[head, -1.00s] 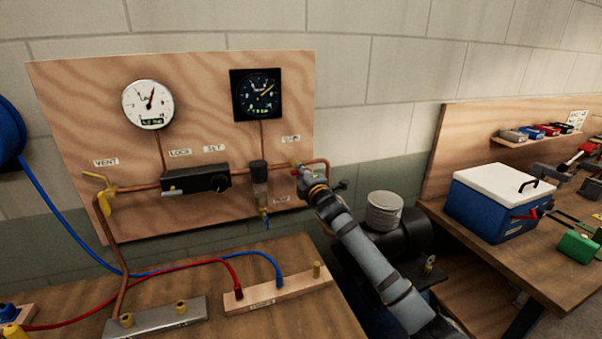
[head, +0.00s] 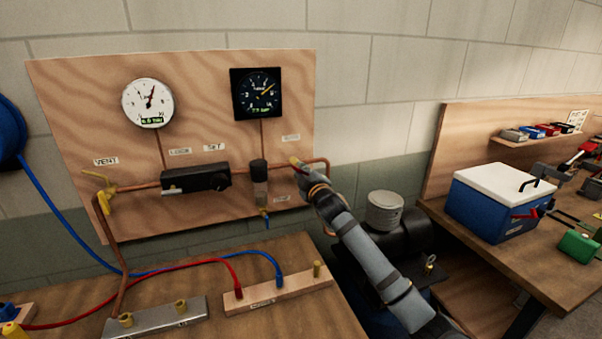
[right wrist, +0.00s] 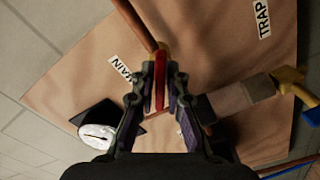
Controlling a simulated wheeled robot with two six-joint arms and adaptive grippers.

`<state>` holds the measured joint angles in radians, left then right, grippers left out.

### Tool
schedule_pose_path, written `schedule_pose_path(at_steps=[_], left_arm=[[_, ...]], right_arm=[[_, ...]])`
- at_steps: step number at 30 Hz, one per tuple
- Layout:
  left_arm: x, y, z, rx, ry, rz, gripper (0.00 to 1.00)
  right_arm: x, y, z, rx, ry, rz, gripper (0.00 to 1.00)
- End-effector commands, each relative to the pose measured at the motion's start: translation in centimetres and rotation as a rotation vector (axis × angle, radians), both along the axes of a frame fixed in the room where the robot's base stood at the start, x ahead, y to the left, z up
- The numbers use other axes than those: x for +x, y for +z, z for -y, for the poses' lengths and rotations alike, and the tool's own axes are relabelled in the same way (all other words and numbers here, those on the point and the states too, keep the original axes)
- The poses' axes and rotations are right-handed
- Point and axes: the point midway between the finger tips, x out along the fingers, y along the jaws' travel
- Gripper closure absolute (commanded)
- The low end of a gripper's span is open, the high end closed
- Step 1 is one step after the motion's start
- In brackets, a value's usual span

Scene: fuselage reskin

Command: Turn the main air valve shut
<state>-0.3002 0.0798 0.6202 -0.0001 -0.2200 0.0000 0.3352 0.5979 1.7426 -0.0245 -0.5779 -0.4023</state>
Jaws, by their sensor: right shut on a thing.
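The main valve's red lever (right wrist: 160,86) shows in the right wrist view between the fingers of my right gripper (right wrist: 160,75). The gripper is shut on it, with a finger on each side. The lever lies close to the copper pipe (right wrist: 137,24), beside the MAIN label (right wrist: 121,68). In the head view my right gripper (head: 301,167) is at the right end of the pipe run, under the MAIN label (head: 291,138). It hides most of the valve there. My left gripper is not in view.
A filter bowl (head: 260,186), a black regulator (head: 196,179), a yellow vent valve (head: 103,192) and two gauges (head: 148,103) (head: 257,94) are on the wooden board. A black compressor (head: 388,240) stands below my right arm. Hoses cross the bench at left.

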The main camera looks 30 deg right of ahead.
Motion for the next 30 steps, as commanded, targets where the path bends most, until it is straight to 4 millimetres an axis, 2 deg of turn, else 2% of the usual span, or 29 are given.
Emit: schedule_pose_path(at_steps=[18, 30], left_arm=[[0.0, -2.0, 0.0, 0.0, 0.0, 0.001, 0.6], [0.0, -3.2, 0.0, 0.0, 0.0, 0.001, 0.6]], right_arm=[[0.0, -0.5, 0.0, 0.568, -0.001, 0.131, 1.0], [0.0, -0.5, 0.0, 0.852, -0.003, 0.199, 1.0]])
